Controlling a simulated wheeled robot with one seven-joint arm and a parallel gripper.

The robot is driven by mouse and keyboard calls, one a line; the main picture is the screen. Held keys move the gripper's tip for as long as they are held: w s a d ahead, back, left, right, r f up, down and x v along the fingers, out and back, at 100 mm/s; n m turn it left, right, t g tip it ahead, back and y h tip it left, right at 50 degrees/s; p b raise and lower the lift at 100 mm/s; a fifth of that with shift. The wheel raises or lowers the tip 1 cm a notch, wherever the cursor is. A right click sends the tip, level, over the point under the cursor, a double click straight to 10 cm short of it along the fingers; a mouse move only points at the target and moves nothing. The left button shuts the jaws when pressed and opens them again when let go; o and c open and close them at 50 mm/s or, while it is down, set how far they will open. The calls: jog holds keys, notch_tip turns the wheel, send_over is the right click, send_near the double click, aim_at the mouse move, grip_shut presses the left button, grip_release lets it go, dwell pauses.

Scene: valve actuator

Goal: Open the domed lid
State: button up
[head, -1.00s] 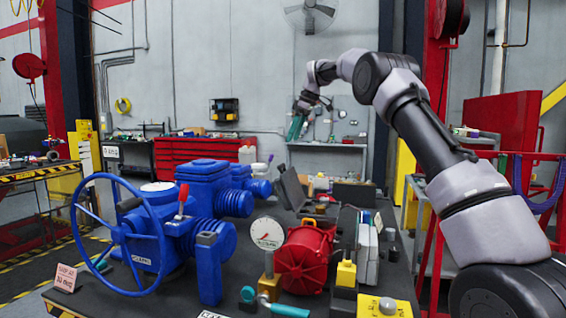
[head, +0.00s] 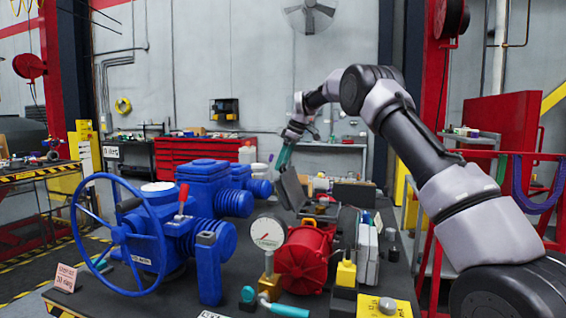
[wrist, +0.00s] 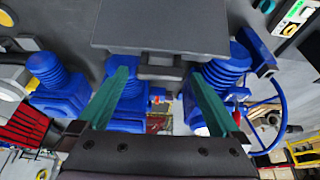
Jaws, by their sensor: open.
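A flat grey lid (head: 291,191) stands raised and tilted on a dark case (head: 320,211) on the bench in the head view; from here I cannot tell whether it is domed. In the wrist view the lid appears as a grey panel (wrist: 160,28) at the top, with a dark handle-like bracket (wrist: 160,66) on its edge. My gripper (head: 281,166), with teal fingers, is just above the lid's upper edge in the head view. In the wrist view my gripper (wrist: 159,74) is open, its fingertips on either side of the bracket. Contact cannot be made out.
A blue valve actuator (head: 206,185) with a large handwheel (head: 120,236) stands left on the bench. A red round-faced housing (head: 305,259), a pressure gauge (head: 267,232) and a yellow block (head: 346,273) crowd the front.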

grip_shut()
jog(key=s+d+r+y, duration=0.1)
jog(key=s+d+y, duration=0.1)
jog(key=d, duration=0.4)
jog(key=shift+d+r+t+y, duration=0.25)
jog(key=shift+t+y, duration=0.05)
jog(key=shift+t, duration=0.1)
grip_release()
jog(key=shift+d, duration=0.1)
jog(key=shift+r, duration=0.1)
jog(key=v, duration=1)
jog(key=shift+s+d+r, duration=0.2)
